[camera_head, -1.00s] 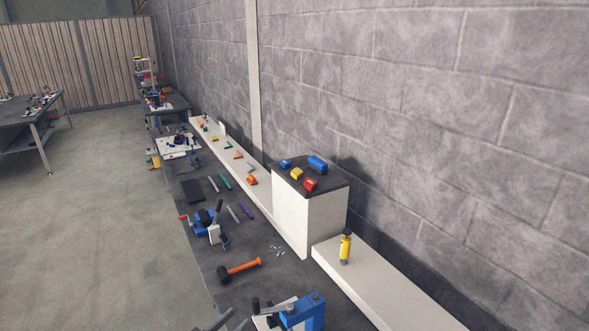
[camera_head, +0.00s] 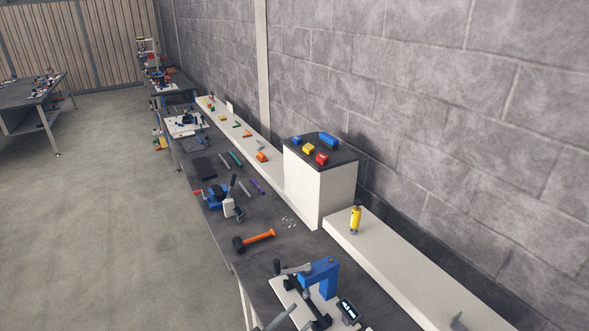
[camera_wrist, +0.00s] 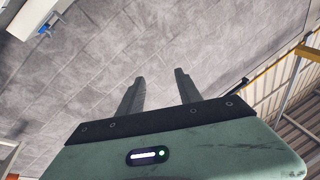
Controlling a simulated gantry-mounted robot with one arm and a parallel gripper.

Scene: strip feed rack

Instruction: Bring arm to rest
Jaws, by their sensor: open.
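My gripper (camera_wrist: 160,88) shows in the wrist view with its two dark fingers spread apart and nothing between them. The grey block wall fills the picture behind the fingers. In the head view I cannot make out the gripper for certain.
A white shelf (camera_head: 385,258) bears a yellow bottle (camera_head: 355,220). A white cabinet (camera_head: 320,193) stands beside it. The floor (camera_head: 90,230) at left is clear.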

